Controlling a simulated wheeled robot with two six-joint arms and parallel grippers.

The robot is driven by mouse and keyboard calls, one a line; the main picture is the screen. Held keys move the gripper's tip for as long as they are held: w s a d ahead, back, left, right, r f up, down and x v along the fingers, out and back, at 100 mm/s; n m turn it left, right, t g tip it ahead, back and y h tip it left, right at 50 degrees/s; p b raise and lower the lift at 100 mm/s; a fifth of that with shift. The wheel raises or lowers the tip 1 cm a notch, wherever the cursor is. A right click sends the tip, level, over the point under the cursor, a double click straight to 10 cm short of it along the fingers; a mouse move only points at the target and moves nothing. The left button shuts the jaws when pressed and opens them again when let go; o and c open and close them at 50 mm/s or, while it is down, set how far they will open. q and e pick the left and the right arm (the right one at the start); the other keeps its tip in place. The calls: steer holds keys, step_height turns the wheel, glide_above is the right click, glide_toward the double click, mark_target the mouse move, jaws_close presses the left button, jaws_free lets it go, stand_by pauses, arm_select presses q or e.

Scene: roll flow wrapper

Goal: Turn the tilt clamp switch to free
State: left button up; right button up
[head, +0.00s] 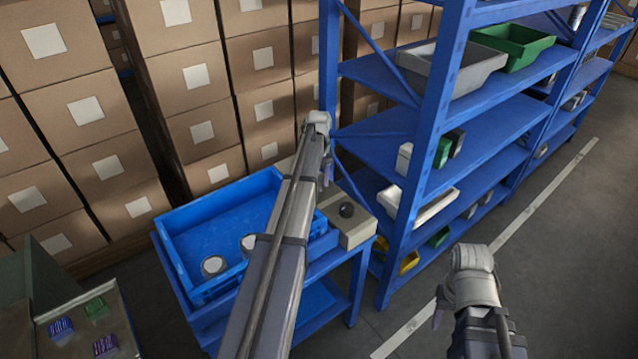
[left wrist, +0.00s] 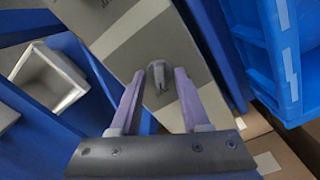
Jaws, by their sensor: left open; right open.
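A beige control box (head: 352,231) sits at the end of the blue cart, with a round black knob (head: 346,210) on top. In the left wrist view a dark grey switch knob (left wrist: 158,76) stands on the box's beige face (left wrist: 150,35). I cannot read its setting or any label. My left gripper (head: 326,178) is above the box in the head view, partly hidden by its own wrist. Its purple fingers are open on either side of the knob in the left wrist view, apart from it. My right gripper (head: 440,308) is open and empty at the lower right.
A blue tray (head: 180,268) with white rolls (head: 214,266) lies on the cart, beside the box. A blue shelf rack (head: 447,100) with bins stands close on the right. Stacked cartons (head: 190,85) fill the back. Floor is free at right.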

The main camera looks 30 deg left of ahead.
arm_select(q)
steer(key=shift+c, duration=0.2)
jaws_close()
steer(key=shift+n, duration=0.4)
steer(key=n, duration=0.5)
steer(key=shift+n, duration=0.4)
steer(key=n, duration=0.5)
steer(key=shift+n, duration=0.3)
stand_by(0.4)
